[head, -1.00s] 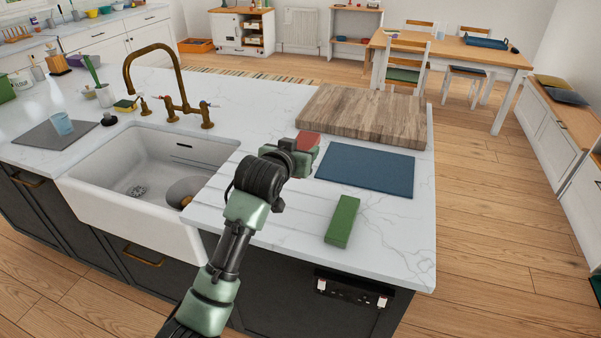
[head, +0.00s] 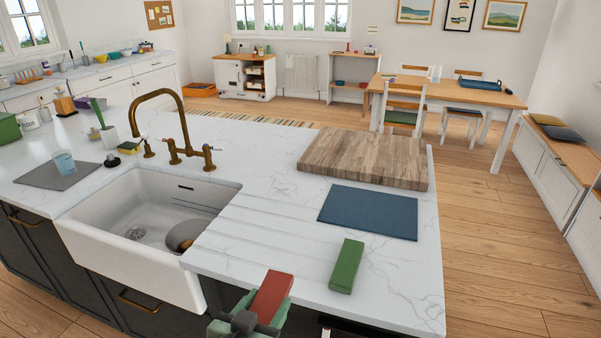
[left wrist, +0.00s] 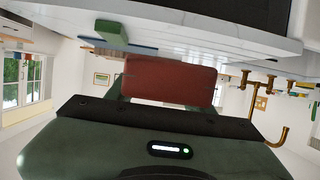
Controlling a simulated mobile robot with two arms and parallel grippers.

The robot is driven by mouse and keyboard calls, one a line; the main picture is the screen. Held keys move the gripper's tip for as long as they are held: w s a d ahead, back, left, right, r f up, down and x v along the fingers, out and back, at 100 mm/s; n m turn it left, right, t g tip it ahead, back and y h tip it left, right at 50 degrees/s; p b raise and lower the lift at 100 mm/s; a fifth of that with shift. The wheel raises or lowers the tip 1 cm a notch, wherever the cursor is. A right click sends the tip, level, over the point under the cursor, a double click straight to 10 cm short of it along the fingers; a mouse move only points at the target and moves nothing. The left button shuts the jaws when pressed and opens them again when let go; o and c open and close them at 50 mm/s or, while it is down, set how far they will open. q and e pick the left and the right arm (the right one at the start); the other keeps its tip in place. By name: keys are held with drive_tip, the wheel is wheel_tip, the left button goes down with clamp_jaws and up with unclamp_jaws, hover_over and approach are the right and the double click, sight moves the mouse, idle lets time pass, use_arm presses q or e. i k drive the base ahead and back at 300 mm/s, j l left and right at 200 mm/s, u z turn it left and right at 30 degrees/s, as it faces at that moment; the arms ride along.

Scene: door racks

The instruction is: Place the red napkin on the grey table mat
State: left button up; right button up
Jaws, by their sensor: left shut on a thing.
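The red napkin (head: 271,291), a folded block-like strip, is in my left gripper (head: 258,312) at the bottom middle of the head view. The gripper is shut on it, in front of the counter's front edge. In the left wrist view the napkin (left wrist: 170,82) spans the jaws. A grey mat (head: 48,178) lies flat on the counter left of the sink, far from the gripper. My right gripper is not in view.
The white sink (head: 150,215) with a brass tap (head: 172,145) lies between gripper and grey mat. A green block-like piece (head: 346,265), a blue mat (head: 368,212) and a wooden board (head: 365,158) are on the counter's right. A sponge (head: 130,147) and plant pot (head: 109,136) stand behind the sink.

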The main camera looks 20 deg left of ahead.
sight(47, 170)
drive_tip(key=i+j, duration=0.1)
drive_tip(key=j, duration=2.6)
drive_tip(key=i+j, duration=0.15)
drive_tip(key=j, duration=2.5)
drive_tip(key=i, duration=0.05)
